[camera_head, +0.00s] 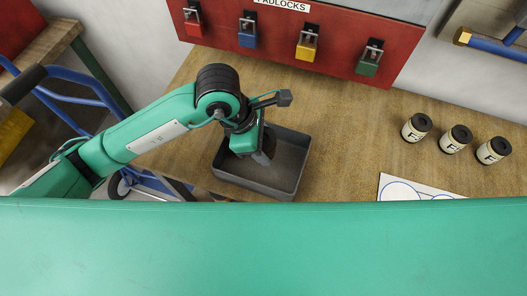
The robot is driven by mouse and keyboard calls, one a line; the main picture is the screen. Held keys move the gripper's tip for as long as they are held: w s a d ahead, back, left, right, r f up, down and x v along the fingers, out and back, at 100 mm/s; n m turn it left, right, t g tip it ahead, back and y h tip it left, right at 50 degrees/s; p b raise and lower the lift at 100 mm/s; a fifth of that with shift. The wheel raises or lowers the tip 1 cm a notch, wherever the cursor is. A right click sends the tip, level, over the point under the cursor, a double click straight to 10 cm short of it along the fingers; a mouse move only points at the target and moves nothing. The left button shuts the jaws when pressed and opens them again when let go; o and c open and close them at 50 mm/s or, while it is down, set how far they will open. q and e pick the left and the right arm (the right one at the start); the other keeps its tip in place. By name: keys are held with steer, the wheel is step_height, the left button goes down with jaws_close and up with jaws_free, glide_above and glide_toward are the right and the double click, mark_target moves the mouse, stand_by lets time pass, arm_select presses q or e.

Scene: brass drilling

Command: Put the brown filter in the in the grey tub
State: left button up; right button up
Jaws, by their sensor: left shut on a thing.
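The grey tub (291,183) is a shallow open tray on the wooden bench, near the middle of the head view. My left gripper (264,157) points down over the tub, with its fingertips within the tub's outline. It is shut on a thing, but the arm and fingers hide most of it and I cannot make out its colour. I cannot tell whether the held thing touches the tub's floor. No brown filter shows clearly anywhere in view. My right gripper is not in view.
Three cream jars with black lids (455,139) stand on the bench at the right, near a white sheet with drawn circles (410,190). A red padlock board (275,45) rises behind. A blue hand truck (85,85) is at the left.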

arm_select(q)
step_height(320, 180, down, 6)
steer(key=shift+r+p, duration=0.2)
steer(key=shift+p, duration=0.1)
steer(key=shift+f, duration=0.1)
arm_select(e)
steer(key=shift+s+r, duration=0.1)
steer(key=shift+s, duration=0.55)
arm_select(q)
steer(key=shift+f, duration=0.15)
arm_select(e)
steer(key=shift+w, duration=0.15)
arm_select(q)
steer(key=o, duration=0.9)
steer(key=shift+c, duration=0.2)
steer(key=shift+o, duration=0.6)
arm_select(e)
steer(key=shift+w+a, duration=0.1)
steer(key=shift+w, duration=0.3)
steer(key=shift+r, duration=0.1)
